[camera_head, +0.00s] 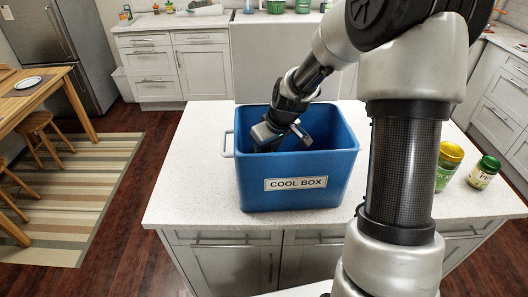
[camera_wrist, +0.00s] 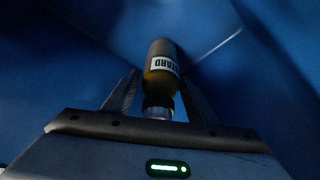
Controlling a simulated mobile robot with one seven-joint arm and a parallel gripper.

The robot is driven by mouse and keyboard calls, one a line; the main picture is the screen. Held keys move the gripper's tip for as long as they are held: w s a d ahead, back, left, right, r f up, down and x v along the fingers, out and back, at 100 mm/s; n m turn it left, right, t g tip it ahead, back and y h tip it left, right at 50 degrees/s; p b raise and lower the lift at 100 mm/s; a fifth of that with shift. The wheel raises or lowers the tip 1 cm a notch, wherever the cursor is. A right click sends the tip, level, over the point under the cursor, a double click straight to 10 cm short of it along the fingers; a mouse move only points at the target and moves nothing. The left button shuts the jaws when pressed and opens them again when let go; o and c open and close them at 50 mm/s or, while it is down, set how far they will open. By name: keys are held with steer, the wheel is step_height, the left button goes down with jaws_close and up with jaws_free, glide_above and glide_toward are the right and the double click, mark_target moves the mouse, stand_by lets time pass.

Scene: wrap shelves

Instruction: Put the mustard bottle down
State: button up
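The mustard bottle (camera_wrist: 163,66) shows in the wrist view, inside the blue cool box, with part of its label readable. Its narrow end is nearest my palm and its body points away toward the box walls. The fingers of my gripper (camera_wrist: 159,80) stand on either side of the bottle; I cannot tell whether they press on it. In the head view my gripper (camera_head: 278,136) reaches down into the blue cool box (camera_head: 296,186), and the bottle is hidden there. Whether the bottle touches the box floor is not clear.
The cool box stands on a white counter (camera_head: 189,190). A green jar with a yellow lid (camera_head: 447,165) and a smaller green-lidded jar (camera_head: 484,172) stand at the right. The counter left of the box is clear. A wooden table (camera_head: 30,97) stands at far left.

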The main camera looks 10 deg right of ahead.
steer(key=shift+o, duration=0.6)
steer(key=shift+r, duration=0.1)
steer(key=shift+r, duration=0.2)
steer(key=v, duration=1.1)
steer(key=shift+r+p, duration=0.3)
steer(key=shift+r, duration=0.05)
steer(key=shift+s, duration=0.15)
